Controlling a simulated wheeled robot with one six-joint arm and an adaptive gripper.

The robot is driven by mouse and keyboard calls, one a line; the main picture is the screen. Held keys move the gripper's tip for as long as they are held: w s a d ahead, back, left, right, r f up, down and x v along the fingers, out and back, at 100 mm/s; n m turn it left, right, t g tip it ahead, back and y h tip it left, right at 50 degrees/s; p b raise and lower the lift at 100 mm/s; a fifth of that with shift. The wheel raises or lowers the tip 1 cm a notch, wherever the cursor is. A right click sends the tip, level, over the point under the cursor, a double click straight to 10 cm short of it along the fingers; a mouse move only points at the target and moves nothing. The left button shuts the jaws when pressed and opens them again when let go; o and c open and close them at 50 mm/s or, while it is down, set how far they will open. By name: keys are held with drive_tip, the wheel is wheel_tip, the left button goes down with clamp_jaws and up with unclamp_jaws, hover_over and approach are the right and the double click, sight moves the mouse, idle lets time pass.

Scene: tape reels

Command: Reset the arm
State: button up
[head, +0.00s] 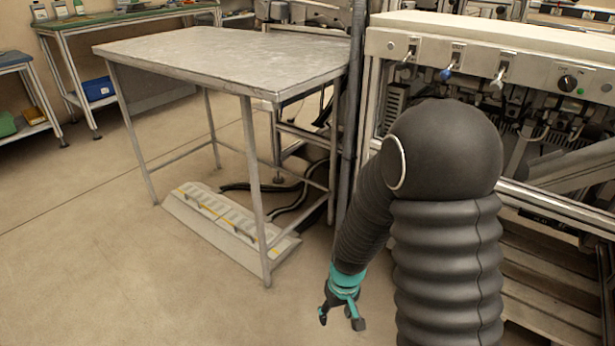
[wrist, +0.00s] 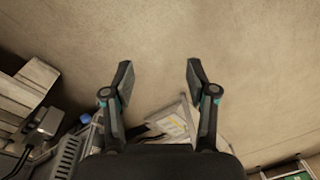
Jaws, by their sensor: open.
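My gripper (head: 342,312) hangs low at the end of my black sleeved arm in the head view, with a teal band above its fingers. It points down over the bare floor, in front of the machine. In the wrist view my gripper (wrist: 158,80) shows two dark fingers spread wide apart. Nothing is between them but floor. The gripper is open and empty. No tape reels can be made out.
A bare metal table (head: 225,52) stands at the left, with a white ramp-like cover (head: 225,222) and dark cables beneath. A machine (head: 490,40) with knobs stands close at the right. A green-topped bench (head: 125,16) is at the back. The floor (head: 90,260) at front left is clear.

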drive_tip(key=s+d+r+m+t+p, duration=0.1)
drive_tip(key=s+r, duration=0.4)
drive_tip(key=r, duration=0.6)
drive_tip(key=s+d+r+m+t+p, duration=0.1)
drive_tip(key=s+d+r, duration=0.3)
drive_tip(key=r, duration=0.8)
drive_tip(key=s+d+r+m+t+p, duration=0.1)
drive_tip(key=s+d+r+t, duration=0.2)
drive_tip(key=r, duration=0.8)
drive_tip(key=s, duration=0.2)
drive_tip(key=shift+s+d+r+m+t+h+p, duration=0.15)
drive_tip(key=shift+s+d+m+t+h+p, duration=0.15)
drive_tip(key=shift+s+m+h+p, duration=0.1)
